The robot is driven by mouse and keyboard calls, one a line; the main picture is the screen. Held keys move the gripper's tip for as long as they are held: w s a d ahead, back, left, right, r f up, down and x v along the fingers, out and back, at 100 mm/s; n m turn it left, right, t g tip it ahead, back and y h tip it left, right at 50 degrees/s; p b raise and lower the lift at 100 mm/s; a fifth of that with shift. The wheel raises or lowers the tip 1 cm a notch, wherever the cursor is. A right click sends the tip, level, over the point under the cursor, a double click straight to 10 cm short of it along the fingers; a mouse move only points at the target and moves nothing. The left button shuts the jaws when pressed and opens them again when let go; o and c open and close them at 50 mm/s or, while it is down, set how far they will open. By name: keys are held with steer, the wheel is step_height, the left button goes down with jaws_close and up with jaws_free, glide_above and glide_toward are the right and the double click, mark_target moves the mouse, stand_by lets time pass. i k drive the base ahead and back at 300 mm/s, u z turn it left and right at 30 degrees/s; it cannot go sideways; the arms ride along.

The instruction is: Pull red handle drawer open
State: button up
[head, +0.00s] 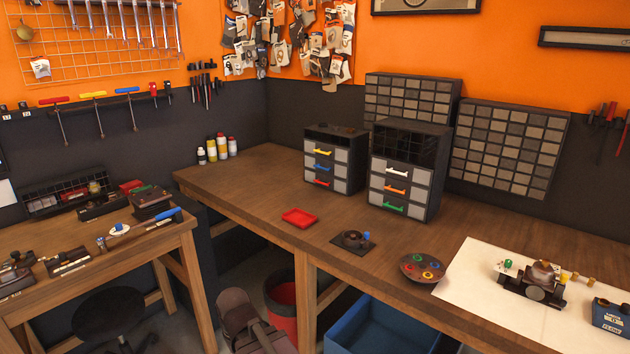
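The red handle (322,184) is on the bottom drawer of the left small drawer cabinet (349,146), which stands toward the back of the wooden workbench (262,184). Above it on the same cabinet are a blue handle (322,168) and a yellow handle (323,151). The red-handled drawer looks flush with the cabinet front, shut. My gripper cannot be made out in the head view.
A second drawer cabinet (408,171) with white, orange and green handles stands close on the right. The bench directly before the red handle is clear. A red bin (281,306) stands below.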

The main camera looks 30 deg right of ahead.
mark_target(336, 184)
steer(key=z, duration=0.25)
steer(key=i, duration=0.95)
steer(key=z, duration=0.45)
